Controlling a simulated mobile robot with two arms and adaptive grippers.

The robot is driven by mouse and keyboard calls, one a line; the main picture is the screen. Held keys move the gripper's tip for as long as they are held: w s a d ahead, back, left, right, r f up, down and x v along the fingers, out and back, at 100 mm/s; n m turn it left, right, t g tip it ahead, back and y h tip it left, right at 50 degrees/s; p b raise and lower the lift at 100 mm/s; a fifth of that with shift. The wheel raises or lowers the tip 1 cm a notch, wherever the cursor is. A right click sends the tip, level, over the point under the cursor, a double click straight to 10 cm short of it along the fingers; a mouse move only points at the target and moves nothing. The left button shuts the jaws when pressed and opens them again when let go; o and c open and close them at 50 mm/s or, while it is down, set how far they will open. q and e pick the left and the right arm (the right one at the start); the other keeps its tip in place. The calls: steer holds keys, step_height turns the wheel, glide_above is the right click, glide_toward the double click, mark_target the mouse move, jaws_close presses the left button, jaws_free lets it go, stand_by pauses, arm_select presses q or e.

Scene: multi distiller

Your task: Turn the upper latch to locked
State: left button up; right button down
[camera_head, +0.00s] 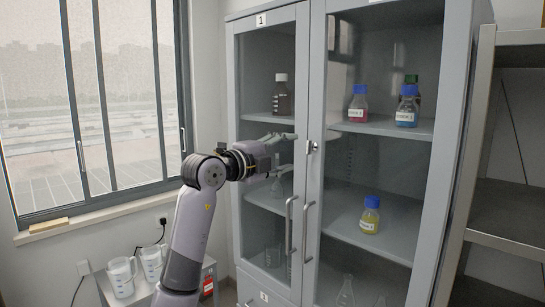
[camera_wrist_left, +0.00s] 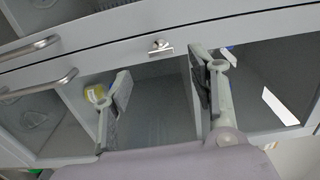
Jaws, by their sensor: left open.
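A small silver latch (camera_head: 314,147) sits on the frame of the right glass door, above the door handles. In the left wrist view the latch (camera_wrist_left: 161,46) shows as a round knob with a short bar, beyond the fingers. I cannot tell whether it is locked. My left gripper (camera_head: 284,151) is in front of the left glass door, to the left of the latch. In the left wrist view its two fingers (camera_wrist_left: 160,82) are spread apart with nothing between them; they seem apart from the latch. My right gripper is not in view.
The grey cabinet (camera_head: 319,70) has two shut glass doors with vertical handles (camera_head: 289,225) (camera_head: 307,232) below the latch. Bottles stand on shelves inside. A window is on the left, a metal rack (camera_head: 510,135) on the right. White jugs (camera_head: 121,277) stand at lower left.

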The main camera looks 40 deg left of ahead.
arm_select(q)
steer(key=s, duration=0.4)
steer(key=shift+s+a, duration=0.15)
steer(key=shift+s, duration=0.25)
